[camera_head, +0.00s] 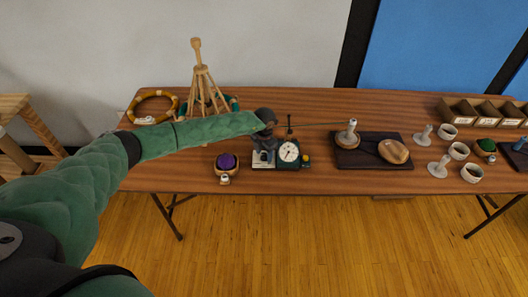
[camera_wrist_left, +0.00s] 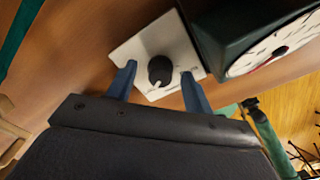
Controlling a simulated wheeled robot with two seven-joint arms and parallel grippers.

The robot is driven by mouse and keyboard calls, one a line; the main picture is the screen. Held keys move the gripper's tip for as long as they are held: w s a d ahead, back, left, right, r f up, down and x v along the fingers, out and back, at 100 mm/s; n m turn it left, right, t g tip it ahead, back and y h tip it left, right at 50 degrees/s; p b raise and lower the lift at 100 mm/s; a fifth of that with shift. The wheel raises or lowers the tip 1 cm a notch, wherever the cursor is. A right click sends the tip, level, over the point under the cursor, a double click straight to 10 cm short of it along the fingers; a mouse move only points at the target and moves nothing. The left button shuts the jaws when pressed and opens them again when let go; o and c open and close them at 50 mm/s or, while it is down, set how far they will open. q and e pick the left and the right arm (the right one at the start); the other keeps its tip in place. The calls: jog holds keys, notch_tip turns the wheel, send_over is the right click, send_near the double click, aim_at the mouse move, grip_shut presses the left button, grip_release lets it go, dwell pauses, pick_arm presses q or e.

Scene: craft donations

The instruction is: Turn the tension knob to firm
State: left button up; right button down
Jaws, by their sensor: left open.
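The tension knob (camera_wrist_left: 160,69) is a small round black knob with a white pointer line. It sits on a pale plate (camera_wrist_left: 150,42), and its pointer faces the lower side of the left wrist view, towards my palm. My left gripper (camera_wrist_left: 158,72) is open, with one blue finger on each side of the knob and a visible gap to it. I cannot tell how far down the fingers reach. In the head view my left gripper (camera_head: 265,148) hides the knob. Marks on the plate are too small to read.
A dark green box with a white dial (camera_head: 289,152) stands right beside the plate. A yarn bowl (camera_head: 227,165) is to the left, a wooden stand (camera_head: 204,90) behind. A dark board (camera_head: 372,152) with a thread cone lies right, and small cups and a divided tray (camera_head: 485,112) further right.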

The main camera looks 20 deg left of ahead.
pick_arm(q)
jog(key=shift+f, duration=0.3)
pick_arm(e)
jog(key=shift+s, duration=0.3)
pick_arm(q)
jog(key=shift+c, duration=0.3)
jog(key=c, duration=0.9)
pick_arm(e)
jog(key=shift+d+f, duration=0.1)
